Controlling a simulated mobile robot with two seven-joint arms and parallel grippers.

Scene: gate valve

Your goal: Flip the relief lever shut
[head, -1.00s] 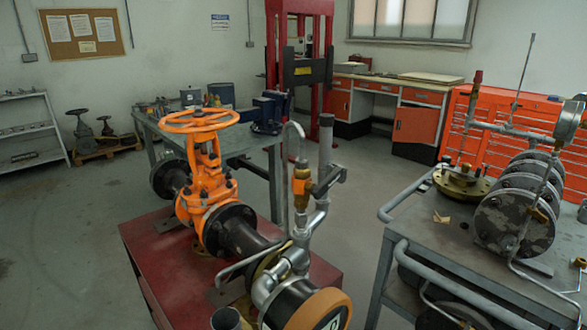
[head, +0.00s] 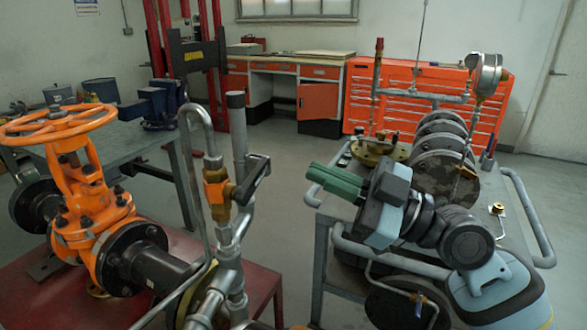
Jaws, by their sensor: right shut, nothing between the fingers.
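The relief lever (head: 254,179) is a dark handle on a brass relief valve (head: 216,191) in the upright pipework at the centre left. It slants up and to the right from the valve body. My right gripper (head: 317,190) comes in from the lower right, its green fingers pointing left. It is shut and empty, to the right of the lever and apart from it in the picture. My left gripper is not in view.
An orange gate valve with a handwheel (head: 58,125) stands at left on a red stand (head: 265,285). A grey cart (head: 318,262) with flanges and piping is behind my right arm. A workbench (head: 140,140) stands behind the valve. Open floor shows between stand and cart.

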